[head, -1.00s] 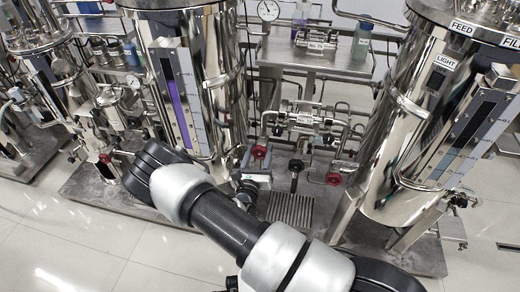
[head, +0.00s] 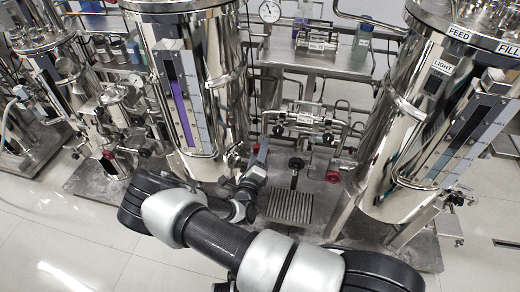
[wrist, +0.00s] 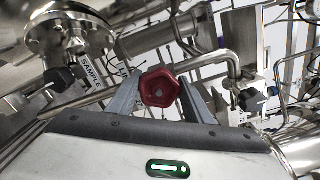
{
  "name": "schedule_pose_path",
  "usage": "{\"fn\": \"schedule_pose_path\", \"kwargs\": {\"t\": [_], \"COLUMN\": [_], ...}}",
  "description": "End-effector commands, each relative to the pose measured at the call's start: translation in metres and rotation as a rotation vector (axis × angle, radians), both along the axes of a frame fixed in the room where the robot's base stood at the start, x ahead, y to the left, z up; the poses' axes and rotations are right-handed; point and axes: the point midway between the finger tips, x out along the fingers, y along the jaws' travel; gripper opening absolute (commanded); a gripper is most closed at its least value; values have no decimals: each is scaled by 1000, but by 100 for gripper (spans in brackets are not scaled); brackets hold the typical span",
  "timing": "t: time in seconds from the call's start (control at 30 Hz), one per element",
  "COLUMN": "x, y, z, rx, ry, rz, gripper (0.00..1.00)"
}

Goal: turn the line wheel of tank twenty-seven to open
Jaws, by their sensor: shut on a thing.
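A red knob-like wheel (wrist: 160,89) is in the middle of the wrist view, with a dark centre. My gripper (wrist: 159,92) has its two grey fingers on either side of it, shut on it. A partly hidden label behind it begins with "LI". In the head view my gripper (head: 262,152) reaches up to the low piping at the right foot of the tall steel tank (head: 215,110) with a purple level gauge. The wheel is mostly hidden there. No number for tank twenty-seven can be read on this tank.
A black knob (wrist: 60,79) beside a "SAMPLE" label and another black knob (wrist: 251,99) flank the red wheel. Another red wheel (head: 333,176) sits low to the right. A second steel tank (head: 400,125) stands right. Open floor (head: 60,240) lies at front left.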

Motion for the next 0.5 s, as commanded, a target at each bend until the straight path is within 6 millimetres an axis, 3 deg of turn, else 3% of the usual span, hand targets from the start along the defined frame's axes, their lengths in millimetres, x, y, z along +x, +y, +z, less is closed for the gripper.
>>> {"fn": "schedule_pose_path", "kwargs": {"t": [0.5], "x": [-1], "y": [1], "z": [-2], "rx": [-117], "ry": [41], "rz": [0], "gripper": [24]}}
